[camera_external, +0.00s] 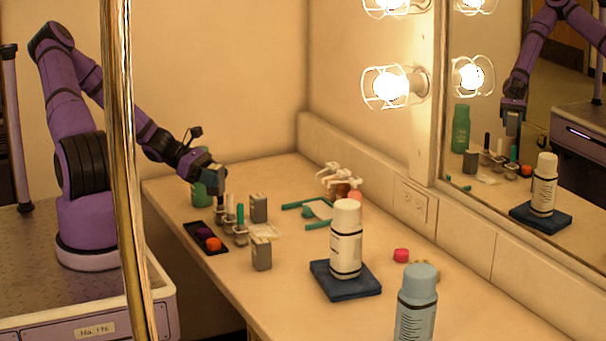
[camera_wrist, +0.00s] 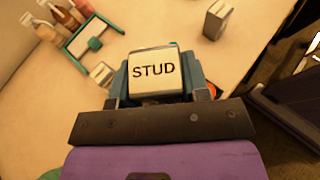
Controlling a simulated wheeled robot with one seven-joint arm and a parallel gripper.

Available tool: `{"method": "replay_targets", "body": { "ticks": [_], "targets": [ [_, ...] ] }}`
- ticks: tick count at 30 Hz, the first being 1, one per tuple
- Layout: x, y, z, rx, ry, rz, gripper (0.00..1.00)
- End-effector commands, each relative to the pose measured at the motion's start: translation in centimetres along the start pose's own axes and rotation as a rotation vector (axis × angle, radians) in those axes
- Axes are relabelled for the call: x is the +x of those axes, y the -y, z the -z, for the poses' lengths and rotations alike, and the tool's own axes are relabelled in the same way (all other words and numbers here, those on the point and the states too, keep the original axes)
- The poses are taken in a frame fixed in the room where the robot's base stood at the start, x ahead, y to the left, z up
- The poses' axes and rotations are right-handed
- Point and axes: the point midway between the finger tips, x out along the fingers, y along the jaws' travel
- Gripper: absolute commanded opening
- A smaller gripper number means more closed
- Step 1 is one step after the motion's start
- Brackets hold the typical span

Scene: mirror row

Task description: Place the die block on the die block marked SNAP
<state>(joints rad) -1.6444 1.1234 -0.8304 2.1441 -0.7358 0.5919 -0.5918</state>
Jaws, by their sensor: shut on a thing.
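My gripper (camera_external: 217,180) is raised over the left end of the counter. In the wrist view my gripper (camera_wrist: 158,82) is shut on a pale die block (camera_wrist: 153,72) whose face reads STUD. Two other grey blocks stand upright on the counter: one farther back (camera_external: 259,208) and one nearer the front edge (camera_external: 261,252). The wrist view shows a grey block (camera_wrist: 217,20) at upper right and a smaller pale block (camera_wrist: 102,74) left of the held one. No SNAP mark is readable on any of them.
A dark tray (camera_external: 221,250) with purple and orange pieces lies by the front edge. A teal frame (camera_external: 318,209), a white bottle (camera_external: 346,240) on a blue stand (camera_external: 340,291) and a blue bottle (camera_external: 416,310) are farther right.

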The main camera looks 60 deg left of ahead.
Motion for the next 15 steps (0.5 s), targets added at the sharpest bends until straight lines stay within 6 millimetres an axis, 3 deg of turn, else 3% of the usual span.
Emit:
{"method": "replay_targets", "body": {
  "ticks": [15],
  "targets": [
    [5.2, -10.3, -1.0, 0.001, 0.001, -0.001, 0.13]
  ]
}}
